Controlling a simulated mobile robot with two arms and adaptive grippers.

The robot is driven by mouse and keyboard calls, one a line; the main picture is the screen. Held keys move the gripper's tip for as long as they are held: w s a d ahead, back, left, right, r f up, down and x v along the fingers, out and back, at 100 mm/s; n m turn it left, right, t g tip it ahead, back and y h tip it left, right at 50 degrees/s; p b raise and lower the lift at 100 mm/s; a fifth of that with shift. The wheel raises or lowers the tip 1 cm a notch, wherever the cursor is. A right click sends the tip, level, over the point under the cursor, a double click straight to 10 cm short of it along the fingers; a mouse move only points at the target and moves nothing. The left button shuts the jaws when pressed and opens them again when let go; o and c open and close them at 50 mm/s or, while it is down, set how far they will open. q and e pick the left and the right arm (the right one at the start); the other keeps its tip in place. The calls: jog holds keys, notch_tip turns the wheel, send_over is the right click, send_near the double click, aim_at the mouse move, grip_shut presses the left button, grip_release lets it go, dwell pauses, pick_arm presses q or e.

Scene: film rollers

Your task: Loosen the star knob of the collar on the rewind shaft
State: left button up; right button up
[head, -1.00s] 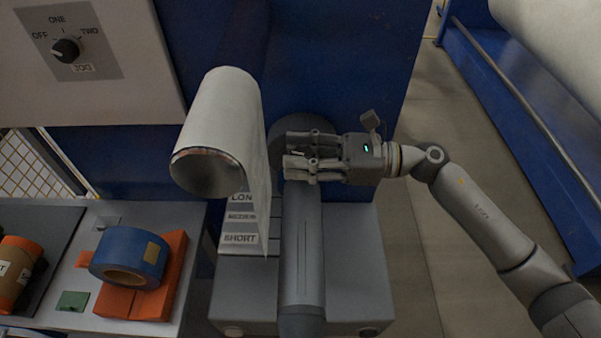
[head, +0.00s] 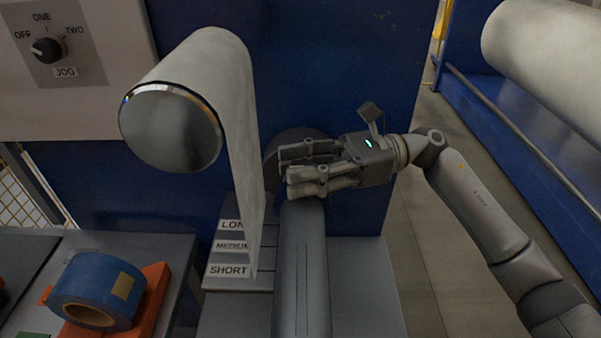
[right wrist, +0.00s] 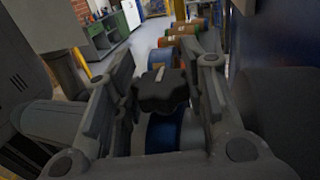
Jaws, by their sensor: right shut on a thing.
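The black star knob (right wrist: 160,92) shows in the right wrist view, between the two fingers of my right gripper. In the head view this gripper (head: 285,168) reaches in from the right, over the far end of the grey rewind shaft (head: 302,275). It is shut on the knob, which its fingers hide in the head view. A blue round part (right wrist: 163,132) lies just below the knob in the wrist view; I cannot tell if it is the collar. A dark round part (head: 290,138) shows behind the fingers. My left gripper is not in view.
A roller with a white web (head: 190,75) hangs left of my gripper, its web falling beside the LONG, MEDIUM, SHORT label plate (head: 230,270). The selector knob (head: 47,50) is upper left. Floor is clear at right.

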jog(key=o, duration=1)
jog(key=shift+o, duration=0.2)
jog(key=shift+r, duration=0.1)
notch_tip(320, 180, up, 10)
jog(key=shift+f, duration=0.1)
